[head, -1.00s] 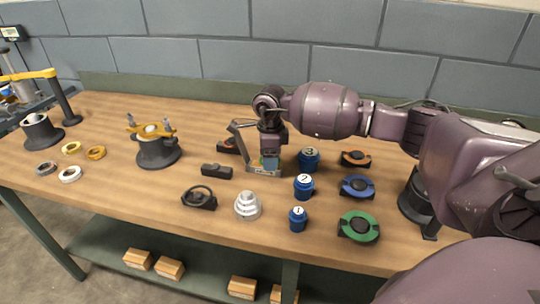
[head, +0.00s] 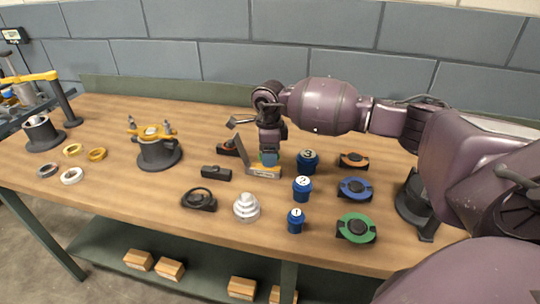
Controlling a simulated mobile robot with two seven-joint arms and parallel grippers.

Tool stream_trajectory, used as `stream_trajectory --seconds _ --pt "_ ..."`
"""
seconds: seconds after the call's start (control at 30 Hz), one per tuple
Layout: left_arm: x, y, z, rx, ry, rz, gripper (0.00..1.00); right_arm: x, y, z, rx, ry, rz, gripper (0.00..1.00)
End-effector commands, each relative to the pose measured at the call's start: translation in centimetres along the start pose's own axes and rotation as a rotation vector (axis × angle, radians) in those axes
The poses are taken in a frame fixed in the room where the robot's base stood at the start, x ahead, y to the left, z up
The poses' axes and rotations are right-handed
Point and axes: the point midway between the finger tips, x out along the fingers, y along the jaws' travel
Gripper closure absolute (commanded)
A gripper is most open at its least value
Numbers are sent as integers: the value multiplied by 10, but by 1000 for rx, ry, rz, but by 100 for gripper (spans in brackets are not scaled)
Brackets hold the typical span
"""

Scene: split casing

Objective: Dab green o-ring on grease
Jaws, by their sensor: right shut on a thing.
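A green ring (head: 345,237) lies around a dark hub on a holder at the front right of the bench. A small open box (head: 264,172) with a raised lid (head: 242,149) stands at mid-bench and looks like the grease container; its contents are hidden. My right gripper (head: 269,160) points down over this box, its fingers close to the opening. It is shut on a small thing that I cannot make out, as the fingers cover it. Whether that thing touches the grease cannot be told. My left gripper is not in view.
A grey casing (head: 158,155) stands left.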

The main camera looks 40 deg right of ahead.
Motion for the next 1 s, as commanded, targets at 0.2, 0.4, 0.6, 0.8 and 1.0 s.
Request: stream_trajectory --seconds 0.2,0.4,0.6,0.8,1.0 --pt "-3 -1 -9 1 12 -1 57 -17 0 0 0 -2 -3 61" --pt "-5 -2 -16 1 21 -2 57 -30 -1 0 0 -2 -4 61" --pt "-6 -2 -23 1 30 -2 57 -39 0 0 1 -1 -1 61" --pt "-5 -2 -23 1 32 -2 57 -38 0 0 0 0 0 61" --pt "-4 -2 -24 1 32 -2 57 -38 0 0 0 -1 0 61"
